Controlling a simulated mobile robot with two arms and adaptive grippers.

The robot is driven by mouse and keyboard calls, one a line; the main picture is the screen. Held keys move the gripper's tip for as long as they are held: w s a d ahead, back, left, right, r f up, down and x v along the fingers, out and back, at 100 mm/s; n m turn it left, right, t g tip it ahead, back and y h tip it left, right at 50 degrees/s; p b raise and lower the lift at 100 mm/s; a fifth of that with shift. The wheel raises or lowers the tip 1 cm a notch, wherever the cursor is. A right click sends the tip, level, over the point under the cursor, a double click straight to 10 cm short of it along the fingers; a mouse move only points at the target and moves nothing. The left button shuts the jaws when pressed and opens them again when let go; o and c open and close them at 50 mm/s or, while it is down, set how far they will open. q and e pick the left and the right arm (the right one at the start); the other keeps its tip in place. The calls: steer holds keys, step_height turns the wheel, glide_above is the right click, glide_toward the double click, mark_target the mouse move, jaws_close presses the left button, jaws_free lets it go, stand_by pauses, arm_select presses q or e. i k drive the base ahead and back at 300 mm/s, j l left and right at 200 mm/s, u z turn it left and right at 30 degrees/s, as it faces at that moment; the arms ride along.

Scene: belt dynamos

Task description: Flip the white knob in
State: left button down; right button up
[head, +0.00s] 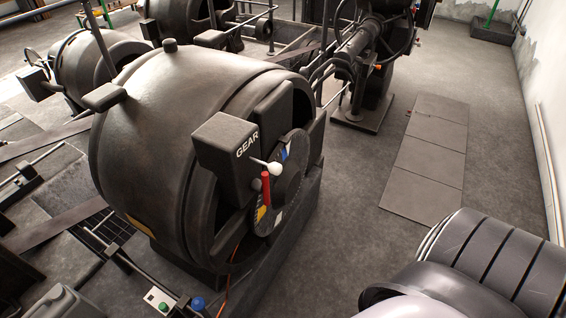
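The white knob (275,169) is a small round ball at the end of a short thin pale lever. It sits on the front of the large dark dynamo (160,130), just below the box marked GEAR (226,145). The lever slants down to the right from the box's lower edge, and the knob stands out in front of the round dial plate (291,180). A red handle (265,189) hangs just below and left of the knob. Neither of my grippers shows in the head view, and nothing touches the knob.
More machinery (365,60) stands behind. Open floor (360,240) lies right of the dynamo, with flat floor plates (425,155) beyond. A ribbed grey rounded body fills the lower right corner.

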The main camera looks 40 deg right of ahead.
mark_target(274, 168)
steer(key=l+z, duration=0.35)
steer(key=k+l+z, duration=0.1)
steer(key=z, duration=0.3)
steer(key=l, duration=0.1)
